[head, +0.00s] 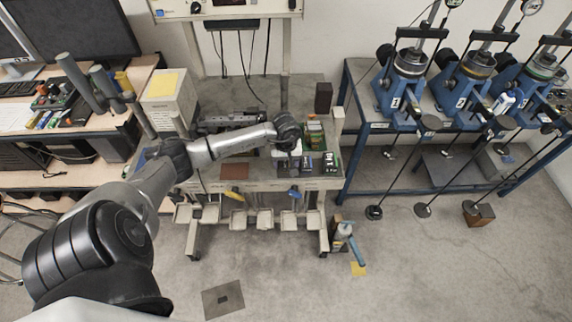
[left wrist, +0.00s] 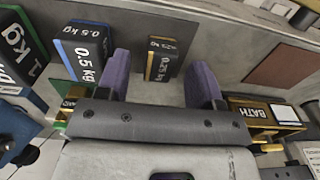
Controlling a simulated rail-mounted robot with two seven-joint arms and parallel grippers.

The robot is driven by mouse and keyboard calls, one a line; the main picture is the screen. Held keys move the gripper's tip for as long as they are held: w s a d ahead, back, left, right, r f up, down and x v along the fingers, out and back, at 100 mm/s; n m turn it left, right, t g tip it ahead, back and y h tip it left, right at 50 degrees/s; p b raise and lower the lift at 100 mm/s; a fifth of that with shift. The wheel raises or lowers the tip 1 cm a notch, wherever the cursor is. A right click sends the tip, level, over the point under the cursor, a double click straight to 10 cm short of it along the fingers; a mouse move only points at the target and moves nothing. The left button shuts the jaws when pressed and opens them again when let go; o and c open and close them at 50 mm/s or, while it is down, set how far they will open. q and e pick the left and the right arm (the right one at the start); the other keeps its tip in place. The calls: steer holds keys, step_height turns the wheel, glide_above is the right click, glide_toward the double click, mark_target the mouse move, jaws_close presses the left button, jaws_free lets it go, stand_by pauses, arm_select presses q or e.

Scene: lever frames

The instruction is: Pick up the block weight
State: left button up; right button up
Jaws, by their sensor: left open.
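In the left wrist view, a small dark block weight marked 0.25 kg (left wrist: 161,61), with a tan edge, lies on the grey bench top. My left gripper (left wrist: 159,75) is open, its two purple fingers on either side of this block with visible gaps. A blue-edged 0.5 kg block (left wrist: 85,50) lies just left of the left finger. A green-edged 1 kg block (left wrist: 20,48) is further left. In the head view, my left gripper (head: 288,150) reaches down over the bench from the left; its fingertips are hard to make out. My right gripper is out of view.
A box marked BATH (left wrist: 262,112) sits close to the right finger. A reddish-brown plate (left wrist: 281,64) lies beyond it; it also shows on the bench (head: 235,171). A dark upright block (head: 323,97) stands at the back. Blue lever frames (head: 400,90) stand at right.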

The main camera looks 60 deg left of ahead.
arm_select(q)
steer(key=shift+f, duration=1)
steer(key=shift+c, duration=0.2)
steer(key=c, duration=1)
jaws_close()
steer(key=shift+r, duration=0.1)
